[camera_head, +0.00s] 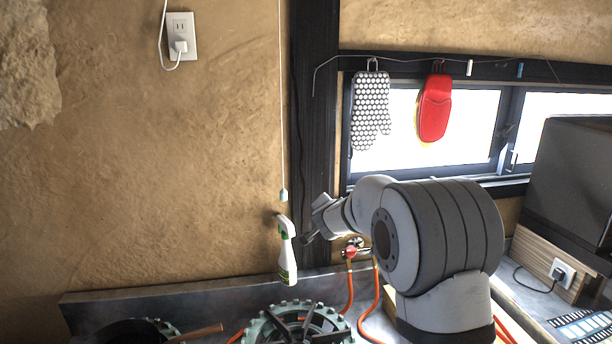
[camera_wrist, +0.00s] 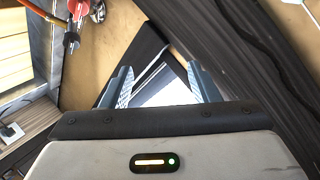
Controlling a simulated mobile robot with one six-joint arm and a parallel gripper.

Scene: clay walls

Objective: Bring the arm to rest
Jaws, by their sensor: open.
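My arm reaches left across the right half of the head view, in front of the window. My gripper (camera_head: 312,218) is at its left end, close to the dark wall post, and is partly hidden by the arm itself. In the wrist view my gripper (camera_wrist: 160,70) shows two blue-grey fingers spread apart with nothing held between them. A white and green spray bottle (camera_head: 287,255) stands out just left of the gripper in the head view, apart from the fingers; what supports it is not clear.
A green-rimmed gas burner (camera_head: 298,325) and a dark pan (camera_head: 125,332) are below. Orange hoses run to a red-handled valve (camera_head: 350,252) beside the arm. A dark appliance (camera_head: 575,185) stands right.

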